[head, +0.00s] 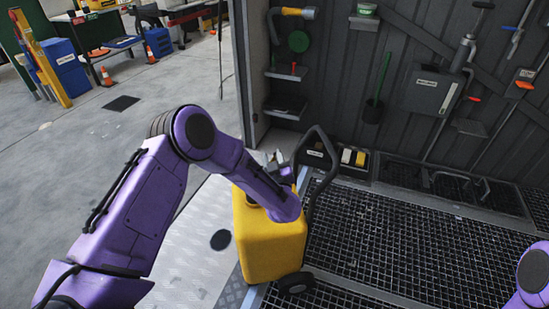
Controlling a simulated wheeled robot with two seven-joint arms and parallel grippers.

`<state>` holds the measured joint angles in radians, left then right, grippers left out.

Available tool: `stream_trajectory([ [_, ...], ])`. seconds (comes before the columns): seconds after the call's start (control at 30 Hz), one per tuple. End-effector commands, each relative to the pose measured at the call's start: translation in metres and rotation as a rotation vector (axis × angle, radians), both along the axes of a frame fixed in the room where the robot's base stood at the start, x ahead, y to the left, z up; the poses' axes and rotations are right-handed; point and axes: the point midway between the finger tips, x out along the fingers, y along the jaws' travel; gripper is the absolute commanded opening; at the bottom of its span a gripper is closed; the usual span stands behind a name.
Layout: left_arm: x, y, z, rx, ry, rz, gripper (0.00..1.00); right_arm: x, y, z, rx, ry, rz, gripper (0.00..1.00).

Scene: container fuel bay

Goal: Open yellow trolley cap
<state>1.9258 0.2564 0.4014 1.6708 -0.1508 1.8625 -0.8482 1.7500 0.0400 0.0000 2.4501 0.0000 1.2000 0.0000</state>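The yellow trolley (268,248) is a tall yellow tank with a black handle (322,165) and small black wheels. It stands upright at the edge of the grated floor. My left arm reaches across its top, and the forearm covers much of that top. The cap cannot be made out clearly; a dark part shows at the top left, beside my forearm. Small grey parts that look like my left gripper (271,159) show just past the forearm. The rest of the gripper is hidden, so its opening and any contact are unclear. My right gripper is out of frame; only a piece of that arm shows at lower right.
A dark container wall with hung tools, shelves (290,108) and a grey box (432,92) stands behind. A low tray with small boxes (353,157) lies behind the handle.

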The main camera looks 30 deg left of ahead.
Motion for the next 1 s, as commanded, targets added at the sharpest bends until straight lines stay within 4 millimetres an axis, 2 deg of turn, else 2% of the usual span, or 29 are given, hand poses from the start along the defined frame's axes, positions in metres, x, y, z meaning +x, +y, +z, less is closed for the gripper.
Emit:
stream_trajectory([
  [0.27, -0.006, -0.007, 0.000, 0.001, 0.003, -0.005, 0.37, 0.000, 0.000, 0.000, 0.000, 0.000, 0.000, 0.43],
  [0.6, -0.069, -0.048, 0.000, 0.003, 0.002, -0.006, 0.37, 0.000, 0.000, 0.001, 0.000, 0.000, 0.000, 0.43],
  [0.7, -0.080, -0.056, 0.000, 0.001, 0.002, -0.004, 0.37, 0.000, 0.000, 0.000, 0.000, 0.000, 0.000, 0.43],
  [1.0, -0.087, -0.060, 0.000, 0.000, 0.001, -0.001, 0.37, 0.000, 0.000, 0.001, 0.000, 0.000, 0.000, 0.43],
])
